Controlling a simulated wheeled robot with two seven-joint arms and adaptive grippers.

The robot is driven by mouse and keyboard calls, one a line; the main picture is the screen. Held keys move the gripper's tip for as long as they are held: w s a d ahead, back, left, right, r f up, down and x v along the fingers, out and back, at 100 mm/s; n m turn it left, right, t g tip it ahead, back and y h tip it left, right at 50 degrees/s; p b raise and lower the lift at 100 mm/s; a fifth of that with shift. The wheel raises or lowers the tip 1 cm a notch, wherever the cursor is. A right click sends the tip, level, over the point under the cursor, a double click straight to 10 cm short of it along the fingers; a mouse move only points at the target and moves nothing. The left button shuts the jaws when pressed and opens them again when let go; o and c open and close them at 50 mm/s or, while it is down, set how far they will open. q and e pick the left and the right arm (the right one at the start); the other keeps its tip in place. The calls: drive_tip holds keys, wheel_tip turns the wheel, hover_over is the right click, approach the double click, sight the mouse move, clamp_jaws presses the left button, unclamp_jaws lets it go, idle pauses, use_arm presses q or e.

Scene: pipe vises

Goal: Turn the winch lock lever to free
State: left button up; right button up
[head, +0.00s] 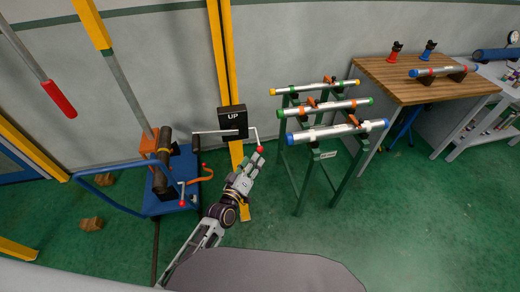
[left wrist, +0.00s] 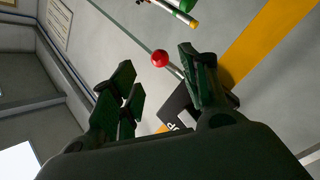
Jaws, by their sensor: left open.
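A black box marked "UP" (head: 232,122) is fixed to the yellow post. A thin metal rod crosses it, bends down at the right and ends in a red ball knob (head: 260,149). I cannot tell whether this is the winch lock lever. My left gripper (head: 254,163) is open just below the knob. In the left wrist view the red knob (left wrist: 160,59) shows between the spread fingers, beyond their tips, with the black box (left wrist: 180,113) partly hidden behind the right finger. I cannot tell whether the gripper touches the knob. My right gripper is not in view.
A blue cart (head: 115,207) with an orange part and another red-knobbed lever (head: 182,203) stands at left. A green rack (head: 310,170) of pipes stands close at right. A wooden workbench (head: 400,85) is farther right. Green floor is clear at lower right.

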sight(259, 152)
use_arm(q)
drive_tip(key=shift+p+x, duration=0.4)
drive_tip(key=shift+x, duration=3.35)
clamp_jaws()
